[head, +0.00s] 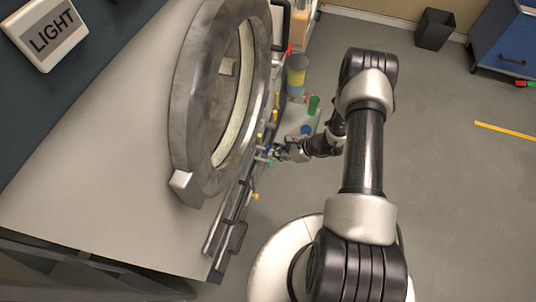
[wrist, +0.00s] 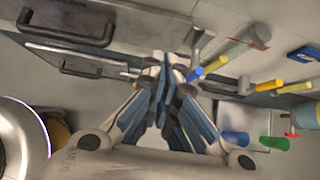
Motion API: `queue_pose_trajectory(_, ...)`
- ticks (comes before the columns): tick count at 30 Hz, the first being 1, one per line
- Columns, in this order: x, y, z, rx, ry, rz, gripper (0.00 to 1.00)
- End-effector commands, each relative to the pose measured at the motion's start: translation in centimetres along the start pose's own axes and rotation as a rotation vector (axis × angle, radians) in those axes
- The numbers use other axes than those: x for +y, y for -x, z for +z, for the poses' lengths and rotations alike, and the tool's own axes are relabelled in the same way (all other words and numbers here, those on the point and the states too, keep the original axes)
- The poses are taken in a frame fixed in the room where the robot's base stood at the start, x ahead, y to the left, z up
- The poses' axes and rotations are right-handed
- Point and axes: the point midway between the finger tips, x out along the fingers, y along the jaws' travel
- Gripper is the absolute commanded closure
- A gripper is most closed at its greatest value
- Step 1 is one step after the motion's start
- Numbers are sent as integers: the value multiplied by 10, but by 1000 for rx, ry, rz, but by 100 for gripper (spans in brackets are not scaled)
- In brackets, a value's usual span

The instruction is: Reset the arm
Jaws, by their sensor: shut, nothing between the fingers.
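My gripper (head: 277,153) is at the end of my arm, beside the front side of the grey bench (head: 90,170). In the wrist view my gripper (wrist: 165,62) has its fingers together, with nothing between them. Its fingertips are close to a row of coloured pegs (wrist: 265,87) on the bench's side. I cannot tell whether they touch. The arm stretches from the lower right of the head view, up and back toward the bench. No garment is visible.
A large grey ring (head: 185,100) stands on the bench. Dark handles (wrist: 68,22) stick out from the bench's side. A yellow and grey cylinder (head: 297,76) and a green piece (head: 314,104) are near the arm. A dark bin (head: 434,30) and blue cabinet (head: 505,38) stand farther back.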

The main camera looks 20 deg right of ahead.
Motion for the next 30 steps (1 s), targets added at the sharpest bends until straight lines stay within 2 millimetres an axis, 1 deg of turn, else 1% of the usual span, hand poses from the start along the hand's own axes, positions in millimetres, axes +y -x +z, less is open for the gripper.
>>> queue_pose_trajectory(1, 0, 7, 1, 0, 0, 0, 100)
queue_pose_trajectory(4, 0, 14, 0, 0, 0, 0, 100)
queue_pose_trajectory(13, 0, 16, 1, -1, 3, 2, 100)
queue_pose_trajectory(14, 0, 17, 3, -1, 10, 2, 100)
queue_pose_trajectory(16, -3, 23, 14, -3, 44, 8, 100)
queue_pose_trajectory(17, -5, 27, 22, -5, 68, 13, 100)
queue_pose_trajectory(20, -9, 48, 62, -11, 195, 41, 100)
queue_pose_trajectory(21, -9, 59, 82, -12, 262, 56, 100)
queue_pose_trajectory(23, -6, 77, 114, -11, 370, 82, 100)
queue_pose_trajectory(24, -2, 90, 134, -9, 443, 101, 100)
queue_pose_trajectory(26, 6, 108, 162, -3, 553, 129, 100)
queue_pose_trajectory(27, 13, 120, 179, 1, 625, 148, 100)
queue_pose_trajectory(29, 25, 139, 204, 10, 732, 175, 100)
queue_pose_trajectory(30, 34, 152, 218, 19, 803, 192, 100)
